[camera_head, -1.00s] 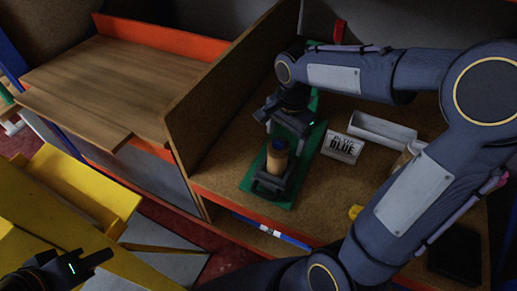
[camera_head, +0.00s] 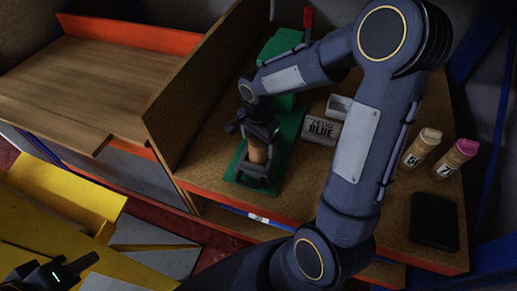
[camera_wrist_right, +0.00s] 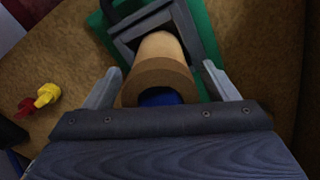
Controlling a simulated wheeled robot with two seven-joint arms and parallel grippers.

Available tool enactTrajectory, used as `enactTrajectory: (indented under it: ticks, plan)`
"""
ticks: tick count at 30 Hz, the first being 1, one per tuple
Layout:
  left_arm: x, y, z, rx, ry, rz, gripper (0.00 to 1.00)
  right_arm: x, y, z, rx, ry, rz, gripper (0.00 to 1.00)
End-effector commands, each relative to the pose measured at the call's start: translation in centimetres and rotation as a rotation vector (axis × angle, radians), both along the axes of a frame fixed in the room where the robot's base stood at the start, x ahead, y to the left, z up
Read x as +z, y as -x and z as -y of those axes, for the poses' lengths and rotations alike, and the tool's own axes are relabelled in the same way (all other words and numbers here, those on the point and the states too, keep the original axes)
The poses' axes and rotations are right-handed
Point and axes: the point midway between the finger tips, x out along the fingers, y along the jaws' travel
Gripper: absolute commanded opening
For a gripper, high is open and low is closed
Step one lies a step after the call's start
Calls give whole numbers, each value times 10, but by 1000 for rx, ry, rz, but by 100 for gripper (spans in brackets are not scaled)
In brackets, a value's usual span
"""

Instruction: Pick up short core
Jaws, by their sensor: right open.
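The short core is a tan tube (camera_head: 258,153) standing upright in a dark grey holder (camera_head: 248,180) on a green base (camera_head: 235,160). In the right wrist view the core (camera_wrist_right: 163,55) lies between the two grey fingers of my right gripper (camera_wrist_right: 160,82), with blue visible inside its near end. The fingers are spread on either side of it, with gaps visible.
Two bottles (camera_head: 420,149) and a black block (camera_head: 434,221) are on the right. A brown partition (camera_head: 190,90) rises on the left. Yellow and red pieces (camera_wrist_right: 46,95) show in the right wrist view.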

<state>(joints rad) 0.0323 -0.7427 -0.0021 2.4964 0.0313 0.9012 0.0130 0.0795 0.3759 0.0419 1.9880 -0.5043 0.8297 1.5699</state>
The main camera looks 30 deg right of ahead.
Motion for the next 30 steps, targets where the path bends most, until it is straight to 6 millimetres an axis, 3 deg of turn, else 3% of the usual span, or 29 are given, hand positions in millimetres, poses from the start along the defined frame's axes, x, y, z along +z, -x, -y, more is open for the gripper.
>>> enactTrajectory:
  ticks: [2, 13, 23, 30]
  plan:
    - [0, 0, 0, 0, 0, 0, 36, 0, 0, 0, 0, 0, 0, 75]
    - [0, 0, 0, 0, 0, 0, 36, 1, 0, 0, 0, 0, 0, 26]
    - [0, 0, 0, 0, 0, 0, 36, 4, -1, 0, 0, 0, 3, 25]
    - [-1, 0, 0, 0, 0, 0, 36, 27, -1, 0, -1, 1, 7, 25]
